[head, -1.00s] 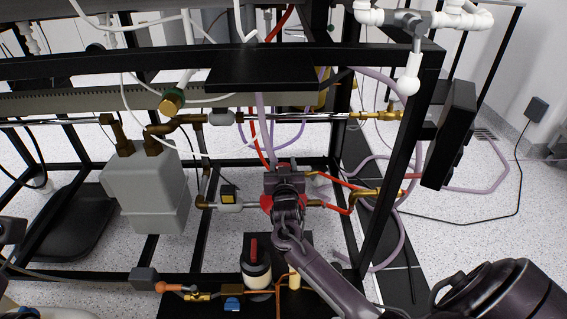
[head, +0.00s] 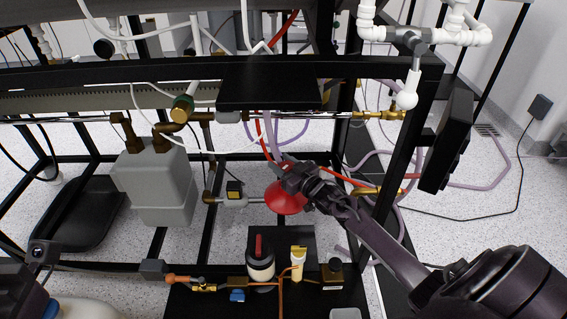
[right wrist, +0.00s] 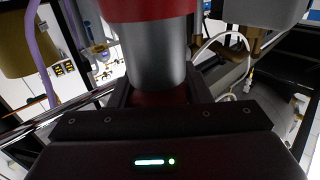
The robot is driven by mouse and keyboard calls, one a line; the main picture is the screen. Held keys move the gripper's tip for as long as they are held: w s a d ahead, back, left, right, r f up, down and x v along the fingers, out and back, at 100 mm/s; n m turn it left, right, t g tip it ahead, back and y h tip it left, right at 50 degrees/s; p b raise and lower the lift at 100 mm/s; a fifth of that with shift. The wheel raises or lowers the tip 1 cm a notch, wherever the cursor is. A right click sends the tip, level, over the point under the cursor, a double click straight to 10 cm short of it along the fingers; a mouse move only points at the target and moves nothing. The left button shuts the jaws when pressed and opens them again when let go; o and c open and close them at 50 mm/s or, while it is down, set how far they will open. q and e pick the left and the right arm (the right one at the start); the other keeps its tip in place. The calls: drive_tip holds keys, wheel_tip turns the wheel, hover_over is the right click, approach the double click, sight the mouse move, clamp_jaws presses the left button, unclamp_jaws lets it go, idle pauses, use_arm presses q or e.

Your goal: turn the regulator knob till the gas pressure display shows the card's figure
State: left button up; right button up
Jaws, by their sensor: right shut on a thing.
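The red round regulator (head: 284,199) sits at the end of a grey pipe on the black rack. My right gripper (head: 292,178) is at its upper right side, its arm coming in from the lower right. In the right wrist view a grey cylinder (right wrist: 157,58) with a red part (right wrist: 150,9) above it runs down between the jaws. The jaws are shut on a dark red part below it, which I take for the regulator knob; the gripper hides much of it. I see no readable pressure figure and no card. My left gripper's fingers do not show.
A black panel (head: 268,86) juts out above the regulator. A grey canister (head: 155,184) hangs to the left. A black box (head: 447,137) is fixed at the right post. Below are a red-handled pump-like part (head: 260,262) and brass fittings (head: 204,285). Purple and red hoses run behind.

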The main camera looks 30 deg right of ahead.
drive_tip(key=shift+n+y, duration=0.3)
drive_tip(key=shift+y, duration=0.2)
drive_tip(key=o, duration=1)
